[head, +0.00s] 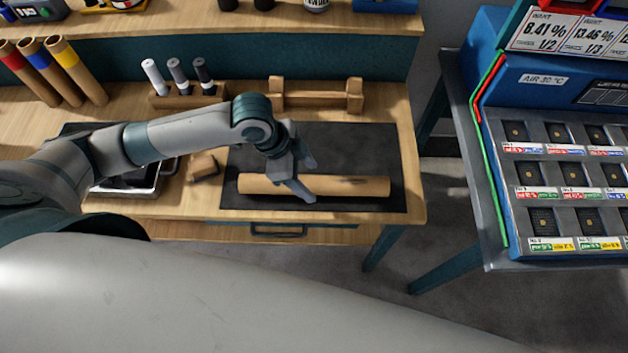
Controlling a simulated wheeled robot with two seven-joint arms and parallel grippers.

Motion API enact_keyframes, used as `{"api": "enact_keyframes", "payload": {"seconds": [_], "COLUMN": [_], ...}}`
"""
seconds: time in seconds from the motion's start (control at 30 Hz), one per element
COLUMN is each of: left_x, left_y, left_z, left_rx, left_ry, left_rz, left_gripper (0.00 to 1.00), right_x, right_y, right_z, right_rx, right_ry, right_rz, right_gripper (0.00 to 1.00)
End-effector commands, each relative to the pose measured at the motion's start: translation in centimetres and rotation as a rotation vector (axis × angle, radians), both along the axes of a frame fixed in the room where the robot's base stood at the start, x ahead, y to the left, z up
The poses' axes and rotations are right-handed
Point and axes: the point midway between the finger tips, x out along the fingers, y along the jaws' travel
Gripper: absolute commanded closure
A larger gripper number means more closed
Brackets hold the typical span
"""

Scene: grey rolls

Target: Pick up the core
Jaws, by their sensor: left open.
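The core, a brown cardboard tube (345,186), lies lengthwise from left to right on a dark mat (375,145) on the wooden bench. My left gripper (310,180) is open just over the tube, left of its middle. One finger reaches down in front of the tube and the other is on its far side. I cannot tell whether the fingers touch it. A small part of the tube is hidden behind the near finger. My right gripper is not in view.
A small wooden block (203,167) and a metal tray (128,186) lie to the left. Several tubes with coloured bands (52,72) lean at the far left. A blue sample cabinet (545,150) stands right.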

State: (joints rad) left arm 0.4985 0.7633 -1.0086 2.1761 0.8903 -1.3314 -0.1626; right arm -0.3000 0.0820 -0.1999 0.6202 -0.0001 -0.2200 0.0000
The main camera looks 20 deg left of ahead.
Motion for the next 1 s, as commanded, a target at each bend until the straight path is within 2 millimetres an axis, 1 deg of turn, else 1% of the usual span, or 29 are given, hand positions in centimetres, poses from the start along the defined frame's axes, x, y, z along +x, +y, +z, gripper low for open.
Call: {"api": "enact_keyframes", "payload": {"seconds": [0.1,0.2,0.67,0.7,0.73,0.77,0.8,0.87,0.9,1.0], "left_x": [0.1,0.2,0.2,0.2,0.2,0.2,0.2,0.2,0.2,0.2], "left_y": [-0.5,-0.7,-0.7,-0.7,-0.7,-0.7,-0.7,-0.7,-0.7,-0.7], "left_z": [-1.2,-1.7,-1.8,-1.8,-1.8,-1.8,-1.8,-1.8,-1.8,-1.8], "left_rx": [0.0,0.0,0.001,0.001,0.001,0.001,0.001,0.001,0.001,0.0], "left_ry": [0.003,0.0,-0.001,-0.001,-0.001,-0.001,-0.001,-0.001,-0.001,-0.001], "left_rz": [0.001,0.001,0.0,0.0,0.0,0.0,0.0,0.0,0.0,0.0], "left_gripper": [0.39,0.39,0.39,0.44,0.51,0.58,0.68,0.82,0.86,0.86], "right_x": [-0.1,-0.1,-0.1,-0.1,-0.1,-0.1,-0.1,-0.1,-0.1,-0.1], "right_y": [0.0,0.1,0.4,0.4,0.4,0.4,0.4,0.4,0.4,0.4], "right_z": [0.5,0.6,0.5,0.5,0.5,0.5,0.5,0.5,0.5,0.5], "right_rx": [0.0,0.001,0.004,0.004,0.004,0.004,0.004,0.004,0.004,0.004], "right_ry": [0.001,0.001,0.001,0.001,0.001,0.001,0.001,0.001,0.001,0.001], "right_rz": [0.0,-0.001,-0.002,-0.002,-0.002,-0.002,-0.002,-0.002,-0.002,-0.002], "right_gripper": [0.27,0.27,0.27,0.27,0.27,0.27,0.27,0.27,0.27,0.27]}}
